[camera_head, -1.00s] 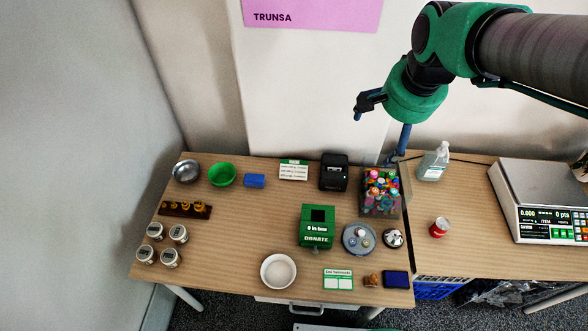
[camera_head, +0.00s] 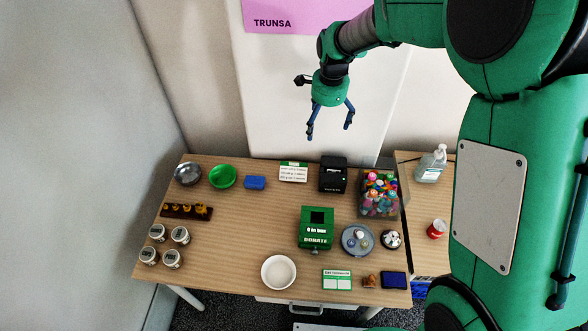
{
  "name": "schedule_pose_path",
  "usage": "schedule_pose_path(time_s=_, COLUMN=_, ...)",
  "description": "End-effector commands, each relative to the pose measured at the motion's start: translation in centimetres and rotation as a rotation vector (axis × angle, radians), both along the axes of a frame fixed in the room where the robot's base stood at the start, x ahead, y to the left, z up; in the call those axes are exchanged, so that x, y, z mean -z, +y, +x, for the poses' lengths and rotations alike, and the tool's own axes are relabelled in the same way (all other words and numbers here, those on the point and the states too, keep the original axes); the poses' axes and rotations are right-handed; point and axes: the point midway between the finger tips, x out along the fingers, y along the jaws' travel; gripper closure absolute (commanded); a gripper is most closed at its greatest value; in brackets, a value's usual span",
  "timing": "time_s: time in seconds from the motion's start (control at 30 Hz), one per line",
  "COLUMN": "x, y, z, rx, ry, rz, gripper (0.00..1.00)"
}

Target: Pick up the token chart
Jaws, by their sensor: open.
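Two cards on the table could be the token chart; their print is too small to read surely. One card with a green header and lines of text (camera_head: 293,172) is at the back, left of the black printer. Another card with a green header and two white panels (camera_head: 337,279) lies near the front edge, right of the white bowl. My gripper (camera_head: 329,131) is open and empty, fingers pointing down. In the picture it shows against the wall, above the printer and apart from both cards.
A green donation box (camera_head: 316,228) stands mid-table. A black printer (camera_head: 333,174) and a clear bin of colourful items (camera_head: 379,194) are at the back. A white bowl (camera_head: 278,272), brown item (camera_head: 370,281) and blue pad (camera_head: 394,280) flank the front card. Left-centre table is clear.

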Motion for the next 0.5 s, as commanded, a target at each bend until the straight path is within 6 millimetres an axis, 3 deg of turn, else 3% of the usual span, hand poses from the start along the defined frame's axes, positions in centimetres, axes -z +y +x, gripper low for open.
schedule_pose_path(time_s=0.23, x=6.8, y=3.9, z=3.3, rx=0.147, ry=0.056, rz=0.008, gripper=0.00)
schedule_pose_path(time_s=0.5, x=14.8, y=7.8, z=5.6, rx=0.312, ry=0.109, rz=0.005, gripper=0.00)
